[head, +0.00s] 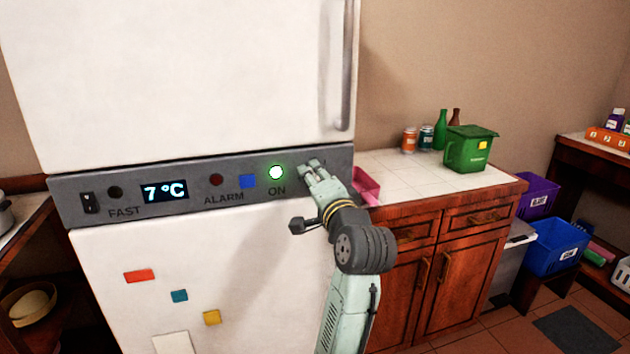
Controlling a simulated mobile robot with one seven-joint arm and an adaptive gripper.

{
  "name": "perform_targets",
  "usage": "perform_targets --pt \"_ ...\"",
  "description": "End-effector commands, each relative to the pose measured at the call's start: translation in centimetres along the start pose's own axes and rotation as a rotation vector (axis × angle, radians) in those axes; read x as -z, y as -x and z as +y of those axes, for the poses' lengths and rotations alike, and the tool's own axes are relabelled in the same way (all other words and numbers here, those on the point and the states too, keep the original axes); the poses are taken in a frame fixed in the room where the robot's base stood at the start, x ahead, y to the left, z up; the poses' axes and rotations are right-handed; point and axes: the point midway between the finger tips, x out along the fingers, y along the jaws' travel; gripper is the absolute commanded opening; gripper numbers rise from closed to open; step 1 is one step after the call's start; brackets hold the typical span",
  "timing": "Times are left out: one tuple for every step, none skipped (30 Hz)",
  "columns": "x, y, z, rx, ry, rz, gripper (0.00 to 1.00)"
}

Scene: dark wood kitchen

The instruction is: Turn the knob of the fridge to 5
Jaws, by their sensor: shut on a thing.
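The white fridge (180,80) stands at the left and middle, with a dark grey control panel (130,208) across it. The panel display (164,191) reads 7 °C, and a green light (276,172) above the word ON is lit. My gripper (312,168) is at the right end of the panel, shut on the knob. The gripper hides the knob and most of its scale, so its setting cannot be read.
A fridge handle (347,65) hangs above my gripper. A counter (415,180) at the right holds a pink container (366,186), cans, bottles and a green bin (470,149).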

Motion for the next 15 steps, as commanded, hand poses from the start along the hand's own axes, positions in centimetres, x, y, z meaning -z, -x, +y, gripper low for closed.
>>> perform_targets --pt "-0.07 -0.01 0.08 -0.002 -0.006 -0.002 0.04" --pt "-0.07 -0.01 0.08 -0.002 -0.008 -0.002 0.04" --pt "-0.07 -0.01 0.08 -0.002 -0.011 -0.002 0.04" --pt "-0.07 -0.01 0.07 -0.002 -0.012 -0.002 0.04" --pt "-0.07 -0.01 0.07 -0.002 -0.013 -0.002 0.04" --pt "-0.07 -0.01 0.07 -0.002 -0.014 -0.002 0.04" --pt "-0.06 -0.01 0.07 -0.002 -0.014 -0.002 0.04" --pt "-0.06 -0.01 0.07 -0.002 -0.014 -0.002 0.04" --pt "-0.06 -0.01 0.07 -0.002 -0.014 -0.002 0.04" --pt "-0.06 -0.01 0.07 -0.002 -0.014 -0.002 0.04" --pt "-0.06 -0.01 0.07 -0.002 -0.013 -0.002 0.04" --pt "-0.06 -0.01 0.07 -0.002 -0.013 -0.002 0.04" --pt "-0.06 -0.01 0.07 -0.002 -0.013 -0.002 0.04" --pt "-0.05 -0.01 0.07 -0.002 -0.013 -0.002 0.04" --pt "-0.05 -0.01 0.07 -0.002 -0.013 -0.002 0.34"
